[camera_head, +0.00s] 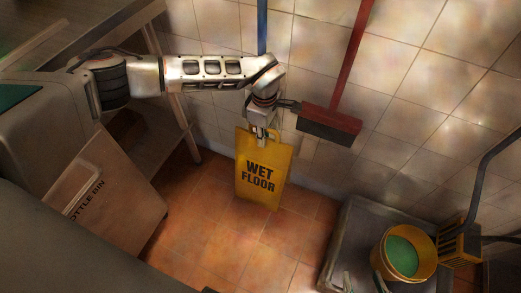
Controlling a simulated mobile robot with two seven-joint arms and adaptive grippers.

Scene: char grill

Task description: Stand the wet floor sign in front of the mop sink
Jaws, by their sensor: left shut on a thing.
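The yellow wet floor sign (263,180) hangs or stands upright near the tiled back wall, with the words WET FLOOR facing me. My left gripper (263,139) is shut on its top edge. I cannot tell whether the sign's lower edge touches the floor. The grey mop sink (341,232) is on the floor at the lower right, and the sign is to its left, apart from it. My right gripper is not in view.
A yellow bucket (428,258) with green contents stands in the sink area. A red-handled broom (331,122) is against the wall behind my left wrist. A bottle bin (120,190) is at the left. Open red floor tiles (235,245) lie between bin and sink.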

